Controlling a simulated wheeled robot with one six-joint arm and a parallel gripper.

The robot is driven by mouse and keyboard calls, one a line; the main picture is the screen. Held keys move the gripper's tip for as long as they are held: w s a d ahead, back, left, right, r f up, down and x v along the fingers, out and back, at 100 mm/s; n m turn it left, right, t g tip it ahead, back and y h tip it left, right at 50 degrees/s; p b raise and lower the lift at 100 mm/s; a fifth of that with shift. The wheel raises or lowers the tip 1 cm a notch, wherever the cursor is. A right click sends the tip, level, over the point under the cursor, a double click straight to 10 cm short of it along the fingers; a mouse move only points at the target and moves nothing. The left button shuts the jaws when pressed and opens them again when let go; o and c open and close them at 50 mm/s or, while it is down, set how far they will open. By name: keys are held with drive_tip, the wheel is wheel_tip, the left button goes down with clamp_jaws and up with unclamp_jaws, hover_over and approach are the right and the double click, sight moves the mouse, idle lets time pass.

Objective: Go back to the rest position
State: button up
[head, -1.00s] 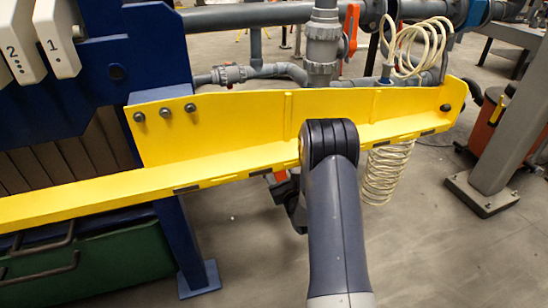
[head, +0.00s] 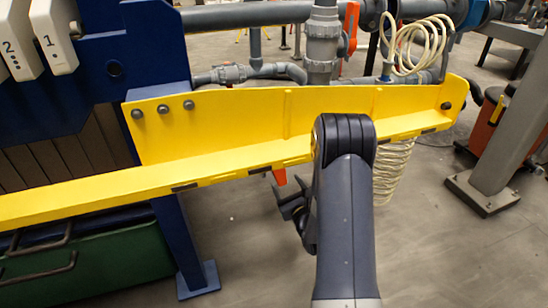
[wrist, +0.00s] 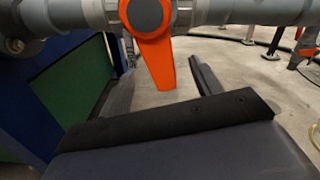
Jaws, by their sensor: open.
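My gripper (head: 281,198) shows in the head view just left of my arm, below the yellow beam, partly hidden by the arm. In the wrist view my gripper (wrist: 161,76) has its two dark fingers apart, with nothing held between them. An orange valve handle (wrist: 157,62) hangs from a grey pipe (wrist: 220,12) beyond the fingers and appears in line with the gap. I cannot tell how far it is from the fingertips. In the head view an orange piece (head: 280,176) shows under the beam, above my gripper.
A blue post (head: 185,240) and a green panel (head: 95,262) stand left. A coiled pale hose (head: 392,170) hangs behind my arm. A grey post (head: 495,150) stands right. The floor (head: 430,245) between is clear.

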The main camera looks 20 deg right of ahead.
sight(283, 173)
drive_tip(key=w, duration=0.7)
drive_tip(key=shift+w+f, duration=0.1)
drive_tip(key=shift+f, duration=0.05)
drive_tip(key=shift+d+n+b, duration=0.15)
drive_tip(key=shift+n+b, duration=0.25)
drive_tip(key=shift+b, duration=0.3)
drive_tip(key=shift+r, duration=0.35)
